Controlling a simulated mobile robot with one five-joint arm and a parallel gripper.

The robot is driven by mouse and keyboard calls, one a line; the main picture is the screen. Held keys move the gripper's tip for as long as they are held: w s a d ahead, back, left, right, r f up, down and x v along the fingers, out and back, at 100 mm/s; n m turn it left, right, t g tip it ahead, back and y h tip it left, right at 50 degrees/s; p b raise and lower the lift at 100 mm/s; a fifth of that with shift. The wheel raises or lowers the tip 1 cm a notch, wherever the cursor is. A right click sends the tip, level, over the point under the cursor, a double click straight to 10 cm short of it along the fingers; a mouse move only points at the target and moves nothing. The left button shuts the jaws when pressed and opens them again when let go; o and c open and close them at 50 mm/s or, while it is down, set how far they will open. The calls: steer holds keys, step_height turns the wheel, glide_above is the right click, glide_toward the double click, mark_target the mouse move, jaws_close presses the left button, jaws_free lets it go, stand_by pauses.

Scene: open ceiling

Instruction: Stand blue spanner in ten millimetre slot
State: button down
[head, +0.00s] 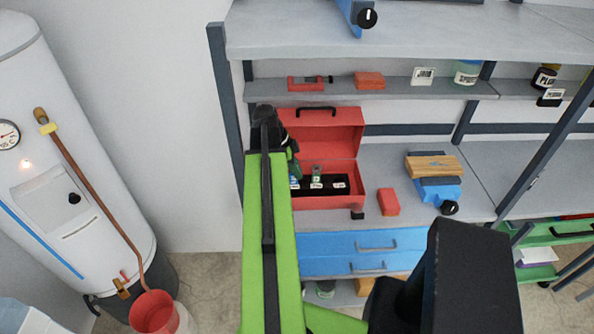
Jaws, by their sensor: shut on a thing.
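A red toolbox (330,202) stands open on the workbench, its lid leaning back. A black insert (328,182) inside has several slots with small white labels, too small to read. A small greenish piece (316,172) stands at the middle label. My gripper (293,164) is at the left end of the toolbox, largely hidden behind my green arm. It is shut on the blue spanner (295,179), of which only a small blue bit shows, close to the left label. I cannot tell whether the spanner touches the insert.
A red block (389,202) lies right of the toolbox. A wooden block (432,167) rests on a blue vice-like tool (440,192) farther right. A shelf (400,88) with small items runs above the lid. Blue drawers (345,244) are below the bench.

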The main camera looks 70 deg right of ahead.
steer(key=shift+f+b, duration=0.4)
steer(key=shift+f, duration=0.1)
steer(key=c, duration=1.4)
jaws_free()
steer(key=shift+r, duration=0.1)
steer(key=shift+o, duration=0.2)
steer(key=shift+r+p, duration=0.45)
steer(key=shift+p, duration=0.1)
steer(key=s+a+r+p, duration=0.2)
steer(key=s+r+p, duration=0.8)
steer(key=s, duration=0.1)
steer(key=shift+s, duration=0.25)
